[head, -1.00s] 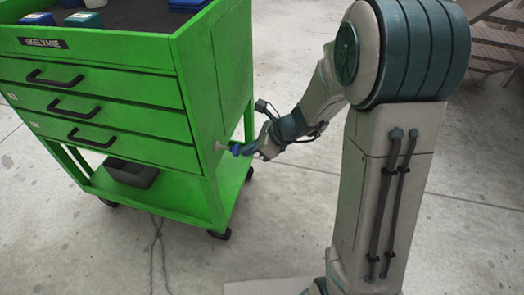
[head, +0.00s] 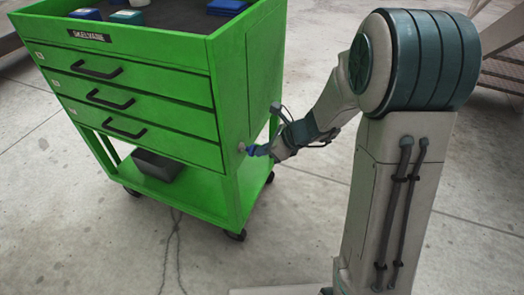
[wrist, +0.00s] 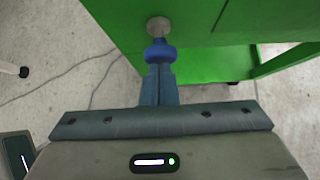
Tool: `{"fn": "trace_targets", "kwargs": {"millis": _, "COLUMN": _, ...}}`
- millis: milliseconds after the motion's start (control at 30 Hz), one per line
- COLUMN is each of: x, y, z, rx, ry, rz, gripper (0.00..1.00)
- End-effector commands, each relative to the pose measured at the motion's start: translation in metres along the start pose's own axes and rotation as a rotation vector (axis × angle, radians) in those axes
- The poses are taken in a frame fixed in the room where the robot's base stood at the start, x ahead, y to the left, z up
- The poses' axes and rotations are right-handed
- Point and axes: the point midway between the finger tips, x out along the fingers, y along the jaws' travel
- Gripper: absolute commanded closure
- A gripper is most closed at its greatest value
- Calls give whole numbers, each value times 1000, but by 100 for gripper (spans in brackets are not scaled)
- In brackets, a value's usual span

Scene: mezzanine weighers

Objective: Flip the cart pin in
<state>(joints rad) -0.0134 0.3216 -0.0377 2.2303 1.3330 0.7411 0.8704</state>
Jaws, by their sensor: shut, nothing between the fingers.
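The green cart (head: 170,85) stands left of my arm in the head view, with drawers, a label plate and a lower shelf. The cart pin (head: 241,147) is a small pale round knob on the cart's right side near the front corner. In the wrist view the pin (wrist: 158,27) sits just ahead of my fingertips. My gripper (head: 254,151) is shut with nothing between its blue fingers, and its tip (wrist: 159,54) is at the pin, seeming to touch it. I cannot tell how far the pin stands out.
A grey bin (head: 158,165) sits on the cart's lower shelf. The cart stands on dark casters (head: 235,236). A cable (head: 177,245) lies on the floor.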

Motion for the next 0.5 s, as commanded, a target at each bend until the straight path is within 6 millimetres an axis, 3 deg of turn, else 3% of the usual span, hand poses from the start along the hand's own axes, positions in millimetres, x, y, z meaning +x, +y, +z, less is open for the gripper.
{"fn": "trace_targets", "kwargs": {"millis": 267, "x": -2, "y": -1, "z": 2, "rx": -4, "ry": -7, "rz": -1, "gripper": 100}}
{"fn": "trace_targets", "kwargs": {"millis": 500, "x": -31, "y": -3, "z": -25, "rx": -3, "ry": -4, "rz": 2, "gripper": 100}}
